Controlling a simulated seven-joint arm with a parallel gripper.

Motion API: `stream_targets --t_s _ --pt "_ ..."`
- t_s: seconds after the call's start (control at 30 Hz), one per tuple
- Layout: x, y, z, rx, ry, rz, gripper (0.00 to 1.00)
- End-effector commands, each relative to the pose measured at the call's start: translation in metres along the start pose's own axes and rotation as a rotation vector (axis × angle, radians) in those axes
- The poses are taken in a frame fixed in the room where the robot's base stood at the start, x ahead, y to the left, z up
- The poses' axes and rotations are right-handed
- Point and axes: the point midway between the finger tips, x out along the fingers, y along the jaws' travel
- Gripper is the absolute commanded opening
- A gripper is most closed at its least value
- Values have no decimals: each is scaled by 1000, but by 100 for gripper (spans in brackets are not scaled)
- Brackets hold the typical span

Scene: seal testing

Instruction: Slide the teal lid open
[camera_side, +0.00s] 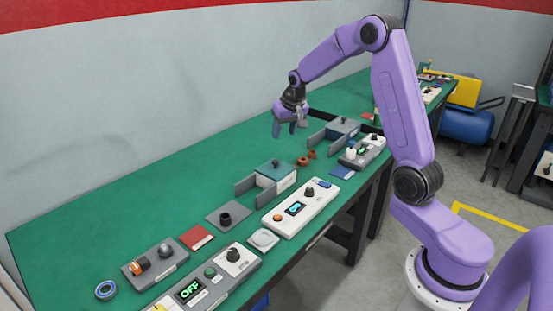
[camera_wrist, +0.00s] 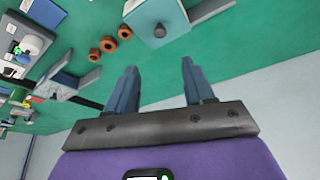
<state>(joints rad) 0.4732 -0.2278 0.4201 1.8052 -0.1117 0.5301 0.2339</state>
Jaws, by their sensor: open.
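The teal lid (camera_side: 275,168) lies on top of a white box (camera_side: 287,184) on the green bench, with a small dark knob on it. Grey rails stand out from the box at its left. In the wrist view the lid (camera_wrist: 150,18) shows at the top edge, partly cut off, with its knob just ahead of my fingers. My gripper (camera_side: 284,129) is open and empty, held above the bench and apart from the lid. Its two blue-grey fingers (camera_wrist: 158,75) are spread wide in the wrist view.
Several brown rings (camera_side: 303,160) lie between this box and another railed box with a grey-blue lid (camera_side: 343,127). A white control panel (camera_side: 300,208) stands in front of the teal-lidded box. The bench behind, along the wall, is clear.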

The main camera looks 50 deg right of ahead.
Motion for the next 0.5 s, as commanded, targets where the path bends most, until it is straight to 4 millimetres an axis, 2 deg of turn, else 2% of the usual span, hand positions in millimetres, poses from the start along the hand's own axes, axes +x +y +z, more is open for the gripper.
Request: stream_targets --t_s 0.1,0.5 --pt "23 0 1 -2 -4 1 52" --pt "91 0 1 -2 -3 0 52"
